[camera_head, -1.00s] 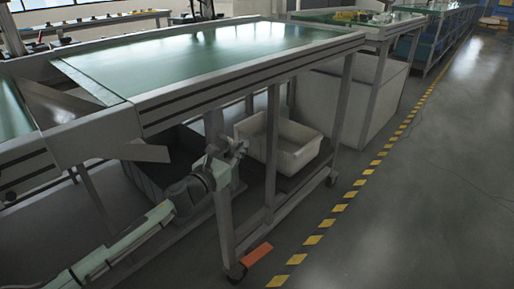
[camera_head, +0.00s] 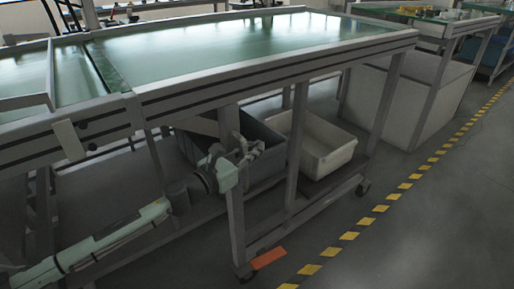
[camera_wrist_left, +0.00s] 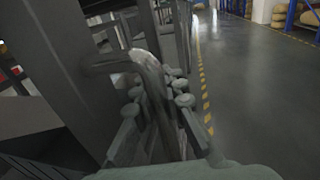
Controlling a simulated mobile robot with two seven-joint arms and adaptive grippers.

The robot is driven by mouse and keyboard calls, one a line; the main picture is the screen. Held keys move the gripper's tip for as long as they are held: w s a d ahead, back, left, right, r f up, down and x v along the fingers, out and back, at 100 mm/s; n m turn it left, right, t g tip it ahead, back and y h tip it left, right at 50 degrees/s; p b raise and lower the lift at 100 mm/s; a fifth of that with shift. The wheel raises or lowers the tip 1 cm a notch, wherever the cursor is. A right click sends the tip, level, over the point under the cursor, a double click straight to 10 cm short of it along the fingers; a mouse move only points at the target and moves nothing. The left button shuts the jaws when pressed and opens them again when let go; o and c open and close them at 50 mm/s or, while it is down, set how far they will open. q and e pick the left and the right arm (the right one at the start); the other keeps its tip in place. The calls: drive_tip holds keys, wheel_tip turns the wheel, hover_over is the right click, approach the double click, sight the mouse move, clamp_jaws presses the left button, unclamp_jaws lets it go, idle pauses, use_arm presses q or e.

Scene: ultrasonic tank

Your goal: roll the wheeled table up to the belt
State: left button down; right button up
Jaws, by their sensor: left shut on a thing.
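The wheeled table (camera_head: 404,42) has a green top, grey legs and casters. It stands at the centre of the head view, its left end close against the belt (camera_head: 25,75) at the left. Any small gap at the joint is hard to tell. My left gripper (camera_head: 246,154) is at the table's near-left leg, below the top. In the left wrist view its fingers (camera_wrist_left: 160,105) are shut around a curved grey handle (camera_wrist_left: 125,62). The exact contact is partly hidden. My right gripper is out of view.
A grey bin (camera_head: 262,140) and a white bin (camera_head: 322,150) sit on the table's lower shelf. An orange pedal (camera_head: 268,258) is by the near caster. A yellow-striped floor line (camera_head: 380,208) runs along the right, with clear floor beyond. Another table stands behind right.

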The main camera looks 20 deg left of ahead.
use_arm(q)
drive_tip(key=shift+f, duration=0.1)
drive_tip(key=c, duration=1.7)
unclamp_jaws()
drive_tip(key=v, duration=1.2)
drive_tip(key=s+a+f+n+g+y, duration=0.2)
drive_tip(key=a+f+n+y, duration=0.5)
drive_tip(key=n, duration=0.6)
drive_tip(key=s+a+f+n+g+y, duration=0.2)
drive_tip(key=s+a+f+n+y, duration=0.15)
drive_tip(key=f+n, duration=0.7)
drive_tip(key=s+d+f+n+g, duration=0.2)
drive_tip(key=s+f+n+g, duration=0.1)
drive_tip(key=s+f+n, duration=0.1)
drive_tip(key=s+d+f+n+g+h, duration=0.1)
drive_tip(key=s+d+f+n+g, duration=0.2)
drive_tip(key=s+f+n, duration=0.2)
drive_tip(key=s+d+f+n+g, duration=0.2)
drive_tip(key=s+f+n+g, duration=0.1)
drive_tip(key=s+f+n, duration=0.2)
drive_tip(key=shift+s+d+f+n+h, duration=0.15)
drive_tip(key=shift+s+n, duration=0.3)
drive_tip(key=shift+s, duration=0.15)
drive_tip(key=shift+s+d+f+n+h, duration=0.1)
drive_tip(key=shift+s+n, duration=0.3)
drive_tip(key=shift+s, duration=0.2)
